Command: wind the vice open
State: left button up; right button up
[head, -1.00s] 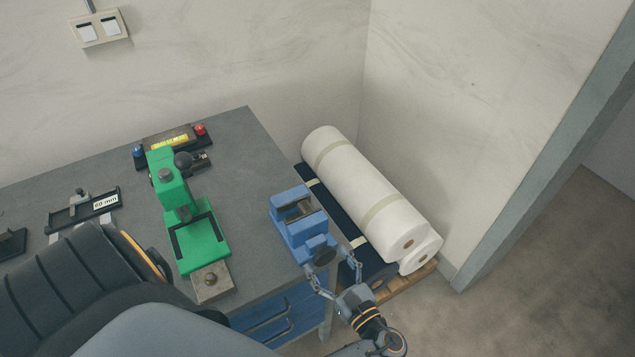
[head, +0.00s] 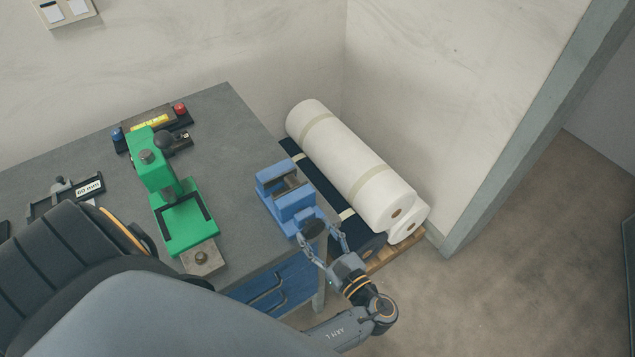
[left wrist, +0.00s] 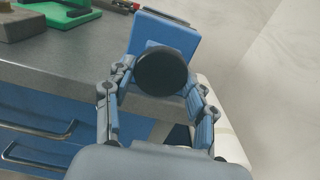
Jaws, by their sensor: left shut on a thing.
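The blue vice (head: 292,205) stands at the right front edge of the grey bench, and a gap shows between its jaws in the head view. Its round dark knob (head: 313,228) faces out over the bench's front edge. In the left wrist view the knob (left wrist: 162,71) sits in the middle, in front of the blue vice body (left wrist: 165,33). My left gripper (head: 320,236) is shut on the knob, with one finger on each side of it. The left wrist view shows my left gripper's fingers (left wrist: 158,88) flanking the knob. My right gripper is not in view.
A green press (head: 168,195) stands on the bench (head: 225,130) left of the vice. A small panel with red and blue buttons (head: 152,127) is behind it. White rolls (head: 350,160) and a dark roll (head: 325,192) lie on a pallet beside the bench. Blue drawers (head: 275,280) are below.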

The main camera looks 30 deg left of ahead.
pick_arm(q)
jog(key=n+b, duration=0.1)
jog(key=n, duration=0.2)
jog(key=shift+w+n, duration=0.1)
jog(key=shift+n, duration=0.3)
jog(key=shift+n+b, duration=0.45)
jog(key=shift+n, duration=0.75)
jog(key=shift+r, duration=0.1)
jog(key=o, duration=1.2)
jog(key=shift+a, duration=0.1)
jog(key=shift+c, duration=0.2)
notch_tip(320, 180, up, 10)
